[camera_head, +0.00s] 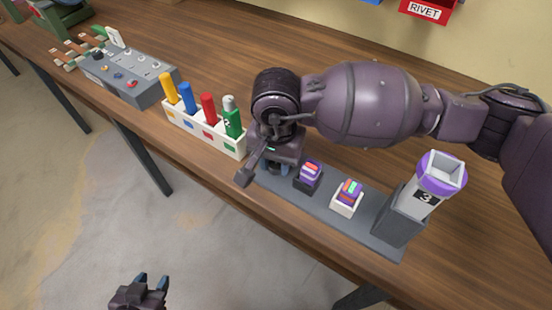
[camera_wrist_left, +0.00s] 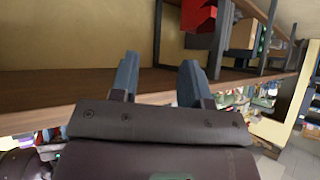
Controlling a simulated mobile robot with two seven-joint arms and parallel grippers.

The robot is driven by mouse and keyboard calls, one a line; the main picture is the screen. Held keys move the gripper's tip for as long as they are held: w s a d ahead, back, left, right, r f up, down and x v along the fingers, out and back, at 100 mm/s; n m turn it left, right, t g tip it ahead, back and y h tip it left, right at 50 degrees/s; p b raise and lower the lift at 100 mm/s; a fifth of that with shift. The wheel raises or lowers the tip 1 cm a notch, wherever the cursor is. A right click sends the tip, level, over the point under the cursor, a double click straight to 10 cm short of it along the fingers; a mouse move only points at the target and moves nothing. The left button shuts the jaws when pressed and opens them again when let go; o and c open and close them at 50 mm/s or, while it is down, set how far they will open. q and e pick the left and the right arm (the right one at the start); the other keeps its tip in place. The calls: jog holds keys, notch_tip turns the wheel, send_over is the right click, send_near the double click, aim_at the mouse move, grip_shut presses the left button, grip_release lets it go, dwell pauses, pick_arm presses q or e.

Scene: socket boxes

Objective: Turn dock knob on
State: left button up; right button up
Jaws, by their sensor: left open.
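The grey dock base (camera_head: 370,235) lies along the table's front edge. It holds a dark box (camera_head: 307,180) and a white box (camera_head: 345,205), both with coloured pieces, and a tower marked 3 (camera_head: 427,190). My right gripper (camera_head: 279,169) points down over the base's left end, its wrist covering that part; I see no dock knob there. Whether its fingers touch anything is unclear. My left gripper (camera_head: 152,281) is open and empty, off the table's front edge over the floor; its spread fingers show in the left wrist view (camera_wrist_left: 157,80).
A white rack (camera_head: 203,132) with several coloured cylinders stands left of my right gripper. Farther left is a grey panel (camera_head: 150,95) with small coloured controls. A red RIVET bin (camera_head: 427,10) is at the back. Bare wood lies behind the rack.

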jog(key=shift+c, duration=1.3)
